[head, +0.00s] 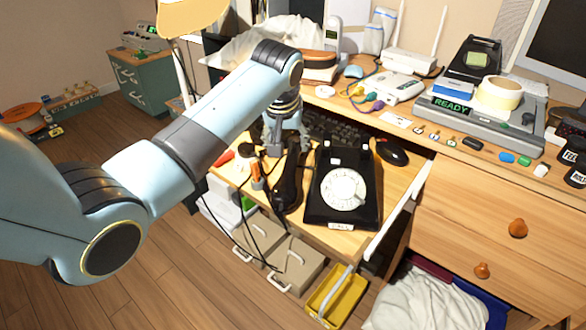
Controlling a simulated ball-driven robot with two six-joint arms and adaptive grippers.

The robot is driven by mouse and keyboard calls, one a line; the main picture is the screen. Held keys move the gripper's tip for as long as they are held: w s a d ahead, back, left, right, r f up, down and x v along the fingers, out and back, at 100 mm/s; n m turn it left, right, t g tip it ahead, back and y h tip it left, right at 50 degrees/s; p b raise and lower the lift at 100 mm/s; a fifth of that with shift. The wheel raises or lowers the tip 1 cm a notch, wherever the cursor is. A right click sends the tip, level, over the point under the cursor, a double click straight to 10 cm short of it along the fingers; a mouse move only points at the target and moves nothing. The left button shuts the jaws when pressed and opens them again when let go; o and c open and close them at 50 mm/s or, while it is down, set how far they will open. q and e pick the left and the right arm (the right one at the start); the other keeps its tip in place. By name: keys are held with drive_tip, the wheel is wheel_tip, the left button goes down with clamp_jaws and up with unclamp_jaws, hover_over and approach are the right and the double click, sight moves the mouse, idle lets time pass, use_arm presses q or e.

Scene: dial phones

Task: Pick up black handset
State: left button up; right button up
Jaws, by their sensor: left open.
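The black handset (290,186) lies on the pull-out wooden shelf, just left of the black dial phone (324,207) with its white dial. Its far end is partly hidden by my left gripper (287,148). My left gripper points down over that far end, with its fingers apart. I cannot tell whether the fingers touch the handset. The phone's cradle looks empty. My right gripper is not in view.
A black mouse (391,151) sits right of the phone, and a dark keyboard (345,131) lies behind it. An orange-handled tool (256,172) stands close left of the handset. Cables hang over the shelf's front. A yellow bin (337,297) stands below.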

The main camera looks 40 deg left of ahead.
sight(291, 161)
use_arm(q)
drive_tip(key=b+x, duration=0.1)
drive_tip(key=x, duration=0.4)
drive_tip(key=shift+a+f, duration=0.1)
drive_tip(key=shift+f, duration=0.05)
drive_tip(key=b+x, duration=0.2)
drive_tip(key=x, duration=0.3)
drive_tip(key=shift+w+f+b, duration=0.1)
drive_tip(key=shift+f+b, duration=0.1)
drive_tip(key=shift+b, duration=0.1)
drive_tip(key=shift+r, duration=0.1)
clamp_jaws()
